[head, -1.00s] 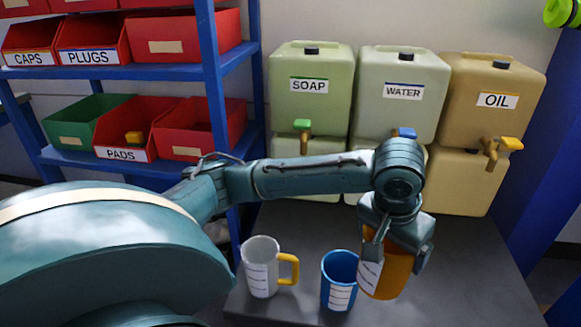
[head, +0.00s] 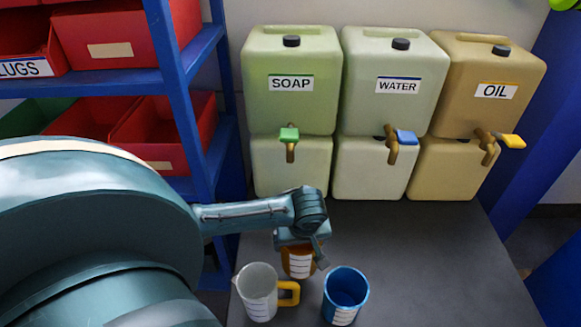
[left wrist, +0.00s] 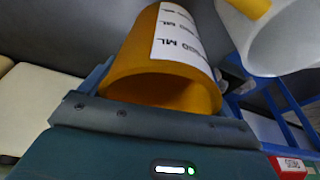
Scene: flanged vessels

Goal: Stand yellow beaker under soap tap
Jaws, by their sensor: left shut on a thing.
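The yellow beaker (head: 299,264), orange-yellow with a white scale label, is held in my left gripper (head: 302,245). It stands out in front of the soap container, behind the white jug, roughly in line with the soap tap (head: 290,143) but nearer to me. The tap has a green handle and sits on the pale green container labelled SOAP (head: 290,105). In the left wrist view the beaker (left wrist: 150,45) lies against the dark gripper edge, its open mouth showing. The gripper hides much of the beaker's top in the head view; I cannot tell if its base touches the table.
A white jug with a yellow handle (head: 257,292) and a blue beaker (head: 346,292) stand at the table's front. WATER (head: 398,100) and OIL (head: 490,105) containers stand right of SOAP. The dark table (head: 430,255) is clear at right. A blue shelf (head: 185,75) rises at left.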

